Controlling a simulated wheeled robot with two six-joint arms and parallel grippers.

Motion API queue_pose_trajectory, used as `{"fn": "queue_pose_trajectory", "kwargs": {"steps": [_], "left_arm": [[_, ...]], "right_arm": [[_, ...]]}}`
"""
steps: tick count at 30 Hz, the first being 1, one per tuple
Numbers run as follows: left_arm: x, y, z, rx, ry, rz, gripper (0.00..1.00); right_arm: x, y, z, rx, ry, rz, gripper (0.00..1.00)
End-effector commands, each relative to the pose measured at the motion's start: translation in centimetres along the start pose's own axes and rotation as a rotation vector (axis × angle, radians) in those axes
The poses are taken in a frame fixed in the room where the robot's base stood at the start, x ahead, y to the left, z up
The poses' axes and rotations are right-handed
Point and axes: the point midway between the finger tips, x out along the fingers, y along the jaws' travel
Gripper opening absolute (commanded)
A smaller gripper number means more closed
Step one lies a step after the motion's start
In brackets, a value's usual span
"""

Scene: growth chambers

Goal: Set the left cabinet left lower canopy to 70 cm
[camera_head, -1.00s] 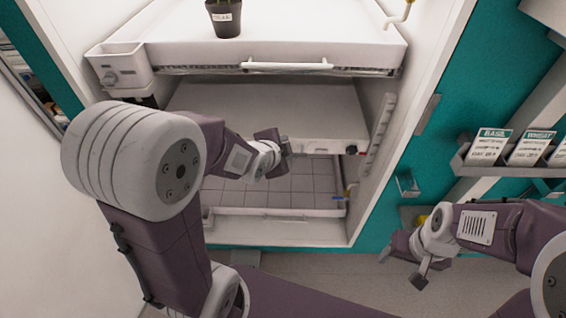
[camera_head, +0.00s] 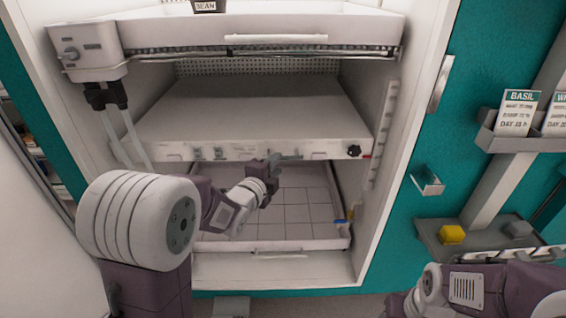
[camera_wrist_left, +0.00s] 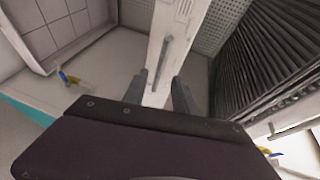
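The left cabinet's lower canopy (camera_head: 255,115) is a pale flat panel across the bay. Its white front edge (camera_head: 310,149) carries small fittings, a black knob (camera_head: 353,151) and a red mark (camera_head: 367,156) at the right. A pale scale strip (camera_head: 384,130) runs up the right inner wall; its numbers are unreadable. My left gripper (camera_head: 273,171) is at the middle of the front edge. In the left wrist view its fingers (camera_wrist_left: 159,82) are apart, with a grey handle bar (camera_wrist_left: 164,58) on a white strip between them; contact is unclear. My right gripper (camera_head: 398,303) is cut off at the bottom.
An upper tray (camera_head: 200,30) with a labelled bean pot (camera_head: 208,6) is above the canopy. A tiled lower tray (camera_head: 300,212) lies below. Card holders (camera_head: 520,140) and a shelf with a yellow block (camera_head: 451,234) are outside at the right.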

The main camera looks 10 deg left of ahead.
Motion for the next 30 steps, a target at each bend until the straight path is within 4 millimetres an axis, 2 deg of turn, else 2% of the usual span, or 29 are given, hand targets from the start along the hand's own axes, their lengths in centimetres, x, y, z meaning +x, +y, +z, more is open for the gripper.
{"fn": "queue_pose_trajectory", "kwargs": {"steps": [3, 9, 19, 22, 23, 30], "left_arm": [[2.7, 0.3, 0.0, -0.001, 0.000, 0.000, 0.33], [5.6, 0.1, 0.0, 0.000, 0.000, 0.000, 0.33], [6.2, 0.1, 0.0, 0.000, -0.001, 0.001, 0.33], [6.2, 0.1, 0.0, 0.000, -0.001, 0.001, 0.06], [6.2, 0.1, 0.0, 0.000, -0.001, 0.001, 0.00], [6.2, 0.1, 0.0, 0.000, -0.001, 0.001, 0.00]], "right_arm": [[0.6, 0.0, 0.1, 0.000, 0.000, 0.000, 0.61], [1.0, 0.0, 0.1, 0.000, 0.000, 0.000, 0.61], [1.0, 0.0, 0.1, 0.000, -0.001, 0.000, 0.61], [1.0, 0.0, 0.1, 0.000, -0.001, 0.000, 0.61], [1.0, 0.0, 0.1, 0.000, -0.001, 0.000, 0.61], [1.0, 0.0, 0.1, 0.000, 0.000, 0.000, 0.61]]}}
